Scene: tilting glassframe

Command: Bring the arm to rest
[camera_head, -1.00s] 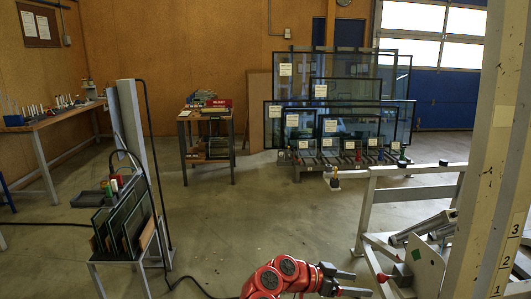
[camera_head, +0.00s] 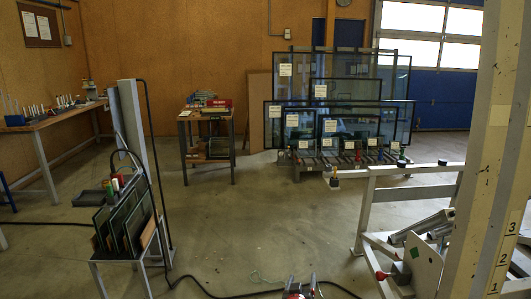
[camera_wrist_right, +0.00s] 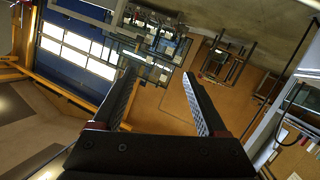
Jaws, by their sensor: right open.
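My right gripper (camera_wrist_right: 160,74) shows in the right wrist view with its two dark fingers apart and nothing between them. The view past it is tilted and shows the room at a distance. In the head view only a small red and dark part of my right arm shows at the bottom edge; the rest is below the picture. My left arm and left gripper are not in view.
A metal frame stand (camera_head: 415,192) is at the right, beside a pale column (camera_head: 490,150). A rack with glass panes (camera_head: 98,262) stands at the left. Glass frames (camera_head: 340,92) stand at the back. The middle floor (camera_head: 260,215) is clear apart from a cable.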

